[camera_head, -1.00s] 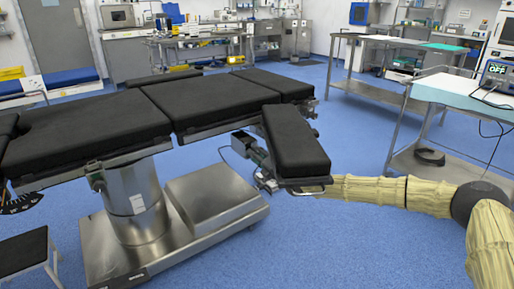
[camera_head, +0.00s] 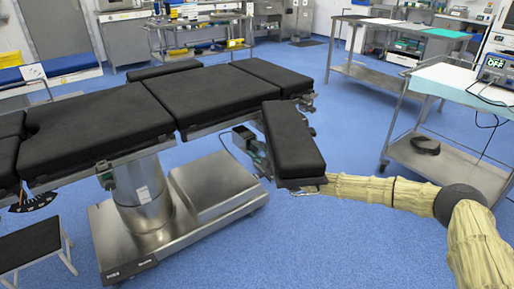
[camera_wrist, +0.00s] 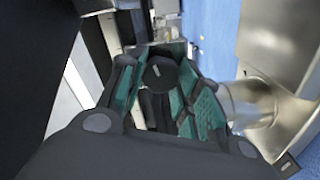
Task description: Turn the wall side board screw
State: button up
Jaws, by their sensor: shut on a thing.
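The wall side board screw shows in the wrist view as a round black knob (camera_wrist: 160,74) with a light mark on its face. My gripper (camera_wrist: 162,88) has its green-padded fingers on either side of the knob, shut on it. In the head view the black-padded operating table (camera_head: 205,100) stands at left and centre. A small black padded board (camera_head: 292,140) angles out from its side. My arm comes in from the right and passes under this board, which hides most of my gripper and the screw there.
The table's steel base (camera_head: 215,190) stands on the blue floor below. A steel trolley (camera_head: 450,165) with a device on top is at the right, near my arm. A black stool (camera_head: 30,243) is at lower left. Front floor is clear.

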jog(key=m, duration=0.6)
jog(key=shift+p, duration=0.3)
jog(key=m, duration=0.6)
jog(key=shift+d+m+b, duration=0.1)
jog(key=shift+m+b, duration=0.2)
jog(key=shift+m, duration=0.1)
jog(key=m, duration=1.1)
jog(key=shift+w+m, duration=0.1)
jog(key=shift+m, duration=0.3)
jog(key=o, duration=1)
jog(key=shift+o, duration=0.2)
jog(key=shift+d, duration=0.1)
jog(key=v, duration=1.2)
